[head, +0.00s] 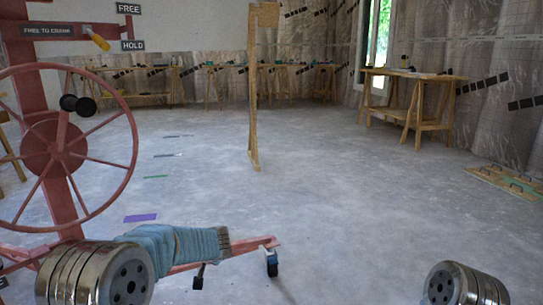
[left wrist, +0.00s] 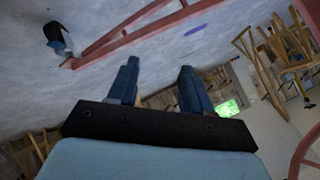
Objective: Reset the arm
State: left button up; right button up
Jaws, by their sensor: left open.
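The red panel lift (head: 45,120) stands at the left of the head view, with its large spoked handwheel (head: 131,130) and black crank knobs (head: 78,104). A lever with a yellow handle (head: 98,40) sits on its mast, angled down to the right, near the FREE (head: 129,8) and HOLD (head: 133,45) labels. My left arm, in a blue sleeve, lies low in front of the lift's base. My left gripper (left wrist: 159,66) is open, with nothing between its fingers in the left wrist view. My right gripper is out of view.
A red base leg with a caster (head: 271,262) reaches right along the floor; it also shows in the left wrist view (left wrist: 128,33). A wooden post (head: 253,90) stands mid-room. Workbenches (head: 415,75) line the walls. The middle floor (head: 330,200) is clear.

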pick_arm(q)
jog(key=s+d+f+g+h, duration=0.1)
jog(key=s+f+g+h, duration=0.1)
jog(key=s+f, duration=0.35)
jog(key=s+d+f+g+h, duration=0.1)
jog(key=s+f+g, duration=0.1)
jog(key=f, duration=0.7)
jog(key=s+d+f+n+g+h, duration=0.1)
jog(key=s+d+f+g+h, duration=0.15)
jog(key=s+f, duration=0.6)
jog(key=s+d+f+n+g+h, duration=0.1)
jog(key=s+d+f+h, duration=0.4)
jog(key=s, duration=0.6)
jog(key=s+a+f+n+y, duration=0.1)
jog(key=s+f+n, duration=0.15)
jog(key=s, duration=0.65)
notch_tip(320, 180, up, 17)
jog(key=p, duration=1.7)
jog(key=shift+s+d+p, duration=0.25)
jog(key=shift+s+p, duration=0.05)
